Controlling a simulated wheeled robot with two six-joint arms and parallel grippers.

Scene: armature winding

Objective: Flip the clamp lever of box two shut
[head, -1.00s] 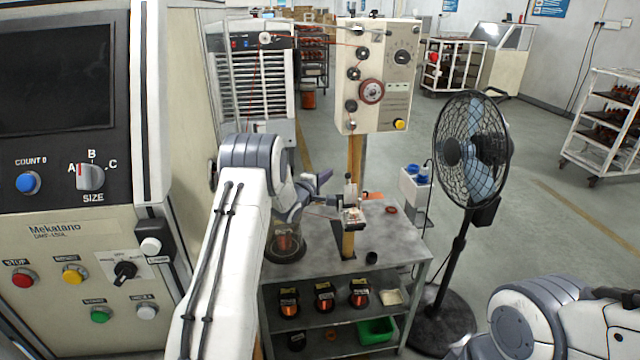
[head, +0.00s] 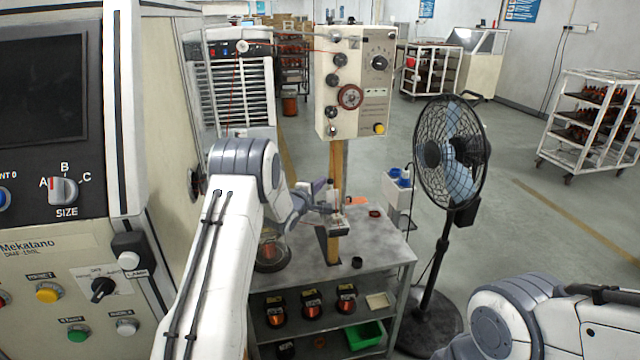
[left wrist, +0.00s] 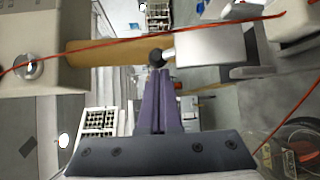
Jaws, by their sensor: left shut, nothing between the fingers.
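My left arm reaches from the lower left of the head view to a small box (head: 337,226) on the wooden post. My left gripper (head: 325,209) is at that box and partly hard to make out. In the left wrist view, the dark purple fingers of my left gripper (left wrist: 159,84) are shut together and empty. Their tips are close to a black knob (left wrist: 156,57) on a short silver stem at a pale box (left wrist: 210,46). I cannot tell whether they touch it. No label shows which box is box two. My right gripper is out of view.
A larger box (head: 352,90) with pulleys and dials tops the post. Red wire (left wrist: 225,23) crosses close to the fingers. A steel table (head: 385,254) with spools on its shelf is below. A black fan (head: 452,153) stands right, and a control cabinet (head: 45,240) left.

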